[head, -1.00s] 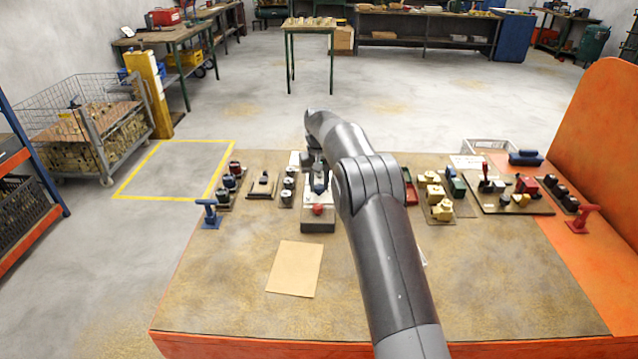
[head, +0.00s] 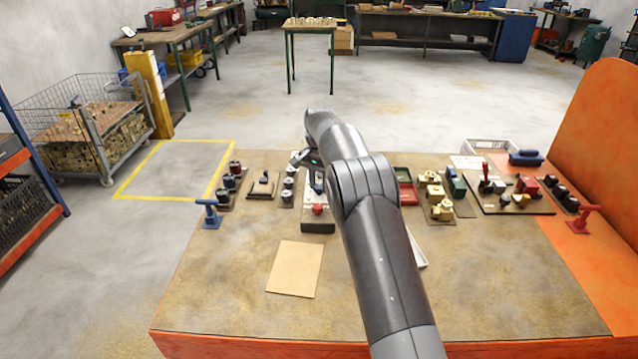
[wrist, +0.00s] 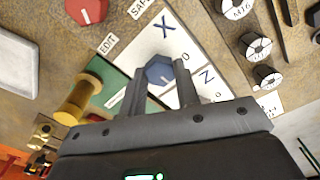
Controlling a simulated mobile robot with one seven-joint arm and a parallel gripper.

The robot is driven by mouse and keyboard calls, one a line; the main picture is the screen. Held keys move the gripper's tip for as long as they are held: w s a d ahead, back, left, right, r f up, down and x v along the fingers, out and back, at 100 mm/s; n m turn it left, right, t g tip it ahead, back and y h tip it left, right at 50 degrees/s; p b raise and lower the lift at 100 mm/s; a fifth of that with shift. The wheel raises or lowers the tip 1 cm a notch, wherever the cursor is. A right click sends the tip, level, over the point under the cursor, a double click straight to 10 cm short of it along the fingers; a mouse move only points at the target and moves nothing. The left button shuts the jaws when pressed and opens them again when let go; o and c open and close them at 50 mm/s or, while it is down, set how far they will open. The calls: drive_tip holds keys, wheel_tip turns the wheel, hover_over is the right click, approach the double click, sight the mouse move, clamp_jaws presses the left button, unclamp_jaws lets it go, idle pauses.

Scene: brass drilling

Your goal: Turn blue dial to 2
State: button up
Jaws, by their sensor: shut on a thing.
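The blue dial (wrist: 158,70) is a faceted knob on a white plate with black markings, seen in the wrist view. An X is printed above it, a 0 to its right and another large character at lower right. Which mark the dial points at is unclear. My gripper (wrist: 161,84) has one finger on each side of the dial and is shut on it. In the head view my gripper (head: 315,178) is over the panel at the back middle of the bench, and the dial is mostly hidden there.
A red knob (wrist: 88,10) sits beside the EDIT and SAFE labels. A yellow cylindrical handle (wrist: 76,103) on a green panel is close left of my gripper. Dark round parts (wrist: 256,46) stand at the right.

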sight(319, 186)
idle(0.3)
drive_tip(key=o, duration=1)
wheel_tip(319, 186, up, 11)
drive_tip(key=shift+f, duration=0.1)
